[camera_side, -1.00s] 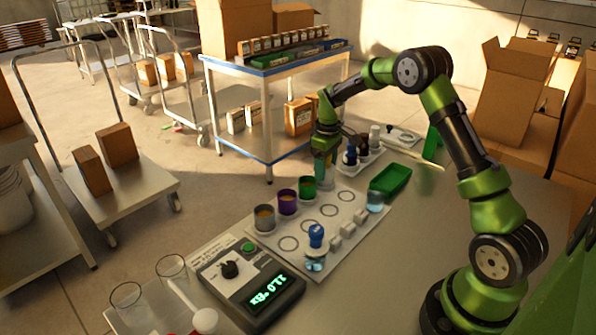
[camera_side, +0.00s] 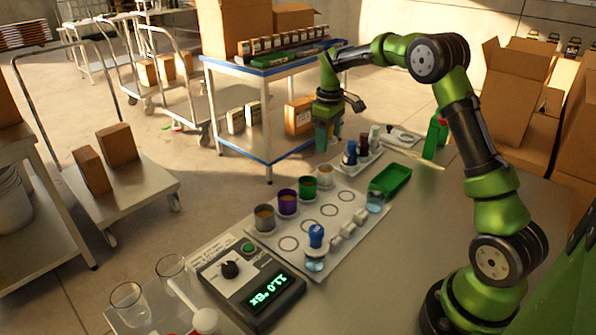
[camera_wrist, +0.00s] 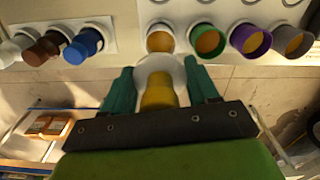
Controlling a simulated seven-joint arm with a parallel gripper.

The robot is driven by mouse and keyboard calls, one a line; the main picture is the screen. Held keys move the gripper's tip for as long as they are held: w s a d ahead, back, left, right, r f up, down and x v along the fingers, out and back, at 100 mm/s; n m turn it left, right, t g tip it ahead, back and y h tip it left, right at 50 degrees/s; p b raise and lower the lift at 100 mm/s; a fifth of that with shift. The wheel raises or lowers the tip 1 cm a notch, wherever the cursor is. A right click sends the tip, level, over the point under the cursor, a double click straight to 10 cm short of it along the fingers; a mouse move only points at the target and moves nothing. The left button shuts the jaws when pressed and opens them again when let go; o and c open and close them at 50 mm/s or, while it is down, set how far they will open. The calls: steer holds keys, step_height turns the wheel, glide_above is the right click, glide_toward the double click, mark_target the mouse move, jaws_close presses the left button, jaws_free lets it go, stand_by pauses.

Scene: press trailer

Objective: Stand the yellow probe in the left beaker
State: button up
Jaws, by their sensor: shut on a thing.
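My gripper (camera_side: 323,148) is above the far end of the white board, higher than the cups. In the wrist view, my gripper (camera_wrist: 160,88) is shut on a pale, round-rimmed thing (camera_wrist: 157,92) with a yellow-brown middle; I cannot tell whether it is the probe. The side view does not show this held thing clearly. A long pale-yellow stick (camera_side: 415,158) lies on the table beyond the green tray; I cannot tell whether it is the probe. Two clear glass beakers stand at lower left: the left beaker (camera_side: 130,308) and the right one (camera_side: 171,272).
The white board (camera_side: 270,262) bears grey (camera_side: 265,218), purple (camera_side: 287,201), green (camera_side: 308,187) and white (camera_side: 325,175) cups. A blue-topped bottle (camera_side: 315,250), green tray (camera_side: 390,180) and green bottle (camera_side: 435,137) stand nearby.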

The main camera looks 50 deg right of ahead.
steer(key=shift+s+d+r, duration=0.1)
steer(key=shift+d+r, duration=0.1)
steer(key=shift+r, duration=0.3)
steer(key=shift+s+d+r, duration=0.1)
steer(key=shift+d+r, duration=0.1)
steer(key=shift+r, duration=0.3)
steer(key=s+d+r, duration=0.1)
steer(key=s, duration=0.4)
glide_above(378, 187)
steer(key=a, duration=0.2)
step_height(378, 187, down, 4)
steer(key=f, duration=0.1)
steer(key=shift+s+f, duration=0.2)
steer(key=shift+f, duration=1.25)
steer(key=shift+s+f, duration=0.2)
steer(key=shift+f, duration=1.2)
steer(key=shift+f, duration=0.65)
steer(key=o, duration=0.9)
steer(key=shift+r, duration=0.15)
step_height(378, 187, up, 11)
